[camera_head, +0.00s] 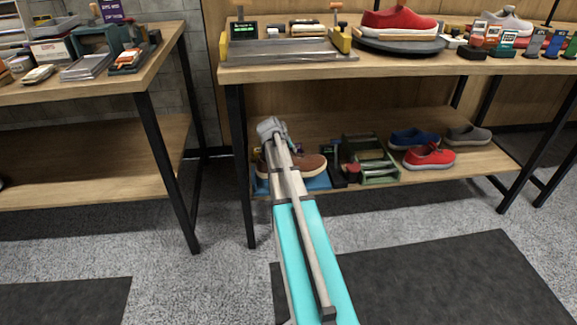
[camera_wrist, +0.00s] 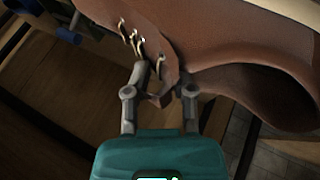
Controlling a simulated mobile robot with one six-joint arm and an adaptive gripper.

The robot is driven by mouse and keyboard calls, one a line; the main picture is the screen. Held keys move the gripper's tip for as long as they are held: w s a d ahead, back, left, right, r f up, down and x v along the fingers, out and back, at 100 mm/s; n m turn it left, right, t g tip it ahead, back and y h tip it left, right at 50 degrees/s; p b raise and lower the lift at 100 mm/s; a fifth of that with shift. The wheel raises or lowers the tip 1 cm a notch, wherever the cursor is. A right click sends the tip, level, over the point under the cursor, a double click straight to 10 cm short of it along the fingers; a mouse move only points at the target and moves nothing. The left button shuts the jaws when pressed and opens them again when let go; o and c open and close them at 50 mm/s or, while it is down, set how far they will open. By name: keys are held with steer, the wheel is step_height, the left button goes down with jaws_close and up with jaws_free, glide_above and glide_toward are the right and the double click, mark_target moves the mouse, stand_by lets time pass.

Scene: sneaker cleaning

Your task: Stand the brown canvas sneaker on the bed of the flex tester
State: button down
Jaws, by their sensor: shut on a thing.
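The brown canvas sneaker (camera_head: 310,164) is on the lower shelf at a blue tray or mat, partly hidden behind my arm. In the wrist view the sneaker (camera_wrist: 225,35) fills the top, tilted, with eyelets at left and its dark opening at right. My gripper (camera_wrist: 162,88) is shut on the edge of its upper near the eyelets. The head view hides my fingertips behind the arm. A machine with a green display, a grey flat metal bed (camera_head: 285,50) and yellow end parts stands on the upper tabletop; it looks like the flex tester. Its bed looks bare of shoes.
A red sneaker (camera_head: 398,21) stands on a round dark platform (camera_head: 400,46) right of the machine. A green crate (camera_head: 378,175) and red (camera_head: 428,157), blue (camera_head: 411,138) and grey (camera_head: 467,135) shoes share the lower shelf. The tabletop (camera_head: 330,66) overhangs the shelf. A black leg (camera_head: 240,165) stands at left.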

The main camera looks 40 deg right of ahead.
steer(key=shift+w+d+f+b, duration=0.3)
steer(key=shift+w+f+b, duration=0.15)
steer(key=shift+f, duration=0.15)
steer(key=shift+w+d+f+b, duration=0.25)
steer(key=shift+w+f+b, duration=0.15)
steer(key=shift+f, duration=0.2)
steer(key=shift+w+d+f+b, duration=0.2)
steer(key=shift+w+f+b, duration=0.2)
steer(key=shift+f+b, duration=1.6)
steer(key=shift+c, duration=2.3)
jaws_free()
